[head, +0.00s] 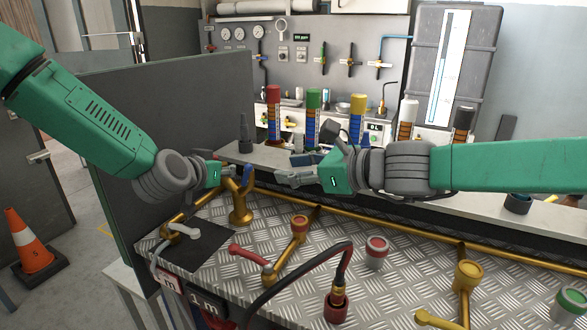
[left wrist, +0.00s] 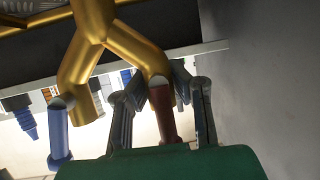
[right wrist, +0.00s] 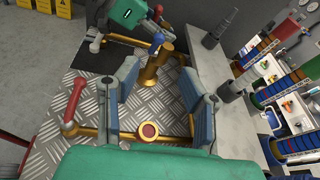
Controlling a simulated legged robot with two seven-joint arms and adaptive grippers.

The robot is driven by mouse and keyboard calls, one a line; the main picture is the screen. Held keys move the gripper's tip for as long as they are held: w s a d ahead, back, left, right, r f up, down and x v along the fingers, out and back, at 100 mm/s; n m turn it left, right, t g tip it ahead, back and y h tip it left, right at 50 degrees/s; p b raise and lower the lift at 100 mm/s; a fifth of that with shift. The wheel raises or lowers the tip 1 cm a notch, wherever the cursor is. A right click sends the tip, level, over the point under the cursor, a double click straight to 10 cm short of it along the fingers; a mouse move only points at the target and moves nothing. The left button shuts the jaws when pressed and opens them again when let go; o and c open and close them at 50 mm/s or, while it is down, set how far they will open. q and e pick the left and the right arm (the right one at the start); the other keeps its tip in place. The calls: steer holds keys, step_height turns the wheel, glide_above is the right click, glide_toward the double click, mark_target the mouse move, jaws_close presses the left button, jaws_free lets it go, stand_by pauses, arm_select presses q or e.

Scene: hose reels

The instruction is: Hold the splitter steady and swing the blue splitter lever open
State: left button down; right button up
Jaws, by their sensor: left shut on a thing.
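The gold Y-shaped splitter (head: 240,208) stands upright at the bench's far left; its fork fills the upper part of the left wrist view (left wrist: 93,22). The blue lever (head: 247,173) is on its right branch and also shows in the left wrist view (left wrist: 58,132). A red lever (left wrist: 161,108) is on the other branch. My left gripper (head: 226,171) is shut around that red-lever branch, with the red lever between its fingers. My right gripper (head: 283,176) is open and empty, right of the blue lever and apart from it; the right wrist view shows the lever beyond its fingertips (right wrist: 187,37).
The bench's tread-plate top (head: 330,240) carries gold pipes, a red-handled valve (head: 250,255) and a black hose (head: 300,262). A grey partition (head: 150,95) stands close behind my left arm.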

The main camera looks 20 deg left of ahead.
steer(key=shift+s+f, duration=0.1)
steer(key=shift+s, duration=0.1)
jaws_close()
steer(key=m+t+h, duration=0.4)
steer(key=m, duration=0.4)
glide_toward(247, 179)
steer(key=x, duration=0.3)
steer(key=f+x, duration=0.1)
steer(key=x, duration=0.2)
steer(key=shift+s+d, duration=0.15)
steer(key=shift+w+a+r, duration=0.25)
steer(key=shift+w+a, duration=0.25)
steer(key=shift+a, duration=0.05)
